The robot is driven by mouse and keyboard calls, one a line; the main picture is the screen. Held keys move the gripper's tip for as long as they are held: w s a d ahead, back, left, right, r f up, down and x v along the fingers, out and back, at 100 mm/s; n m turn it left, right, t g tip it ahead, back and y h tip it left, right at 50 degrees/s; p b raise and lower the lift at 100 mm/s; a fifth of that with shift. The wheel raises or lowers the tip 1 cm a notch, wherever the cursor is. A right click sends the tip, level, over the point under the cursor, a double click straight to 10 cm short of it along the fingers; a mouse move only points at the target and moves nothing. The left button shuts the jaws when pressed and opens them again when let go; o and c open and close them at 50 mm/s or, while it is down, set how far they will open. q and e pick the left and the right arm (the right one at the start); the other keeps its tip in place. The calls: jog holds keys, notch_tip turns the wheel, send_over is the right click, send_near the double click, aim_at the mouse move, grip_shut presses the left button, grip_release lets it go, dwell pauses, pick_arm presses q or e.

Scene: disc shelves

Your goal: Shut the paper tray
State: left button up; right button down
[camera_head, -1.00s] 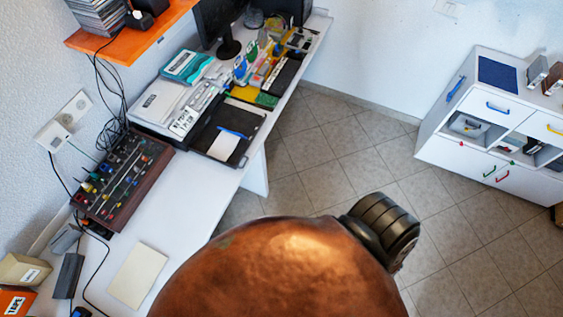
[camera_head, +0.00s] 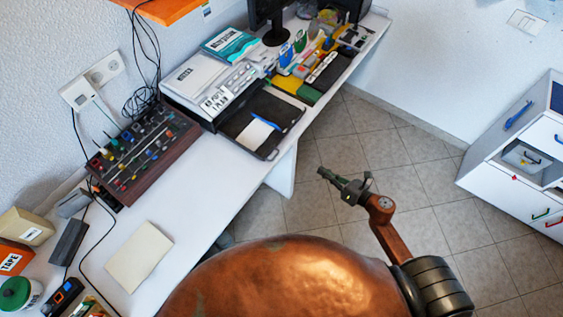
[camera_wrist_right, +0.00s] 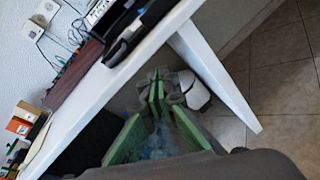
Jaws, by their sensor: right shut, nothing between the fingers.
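The black paper tray (camera_head: 285,111) sticks out from the front of the white printer (camera_head: 196,78) on the desk, so it is open. A white sheet (camera_head: 256,134) and a blue pen (camera_head: 265,122) lie in it. My right gripper (camera_head: 322,172) is shut and empty, over the floor beyond the desk's right edge, to the lower right of the tray and apart from it. In the right wrist view the green-padded fingers (camera_wrist_right: 158,82) point at the space below the desk edge; part of the dark tray shows at the top. My left gripper is not in view.
The white desk (camera_head: 190,190) carries a rack of knobs and tools (camera_head: 146,150), a beige sheet (camera_head: 139,256) and boxes. Stationery (camera_head: 300,65) stands behind the tray. A white drawer cabinet (camera_head: 500,175) stands at right. The tiled floor between is clear.

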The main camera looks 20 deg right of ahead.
jog(key=s+a+r+n+g+y+b, duration=0.1)
jog(key=a+r+n+y, duration=0.1)
jog(key=a+r+n, duration=0.4)
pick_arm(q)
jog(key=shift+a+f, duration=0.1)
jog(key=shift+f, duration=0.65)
pick_arm(e)
jog(key=w+a+f+n, duration=0.1)
jog(key=w+a+f, duration=0.3)
jog(key=w+a, duration=0.4)
jog(key=shift+w+f+n, duration=0.15)
jog(key=shift+w+n, duration=0.15)
jog(key=shift+w, duration=0.75)
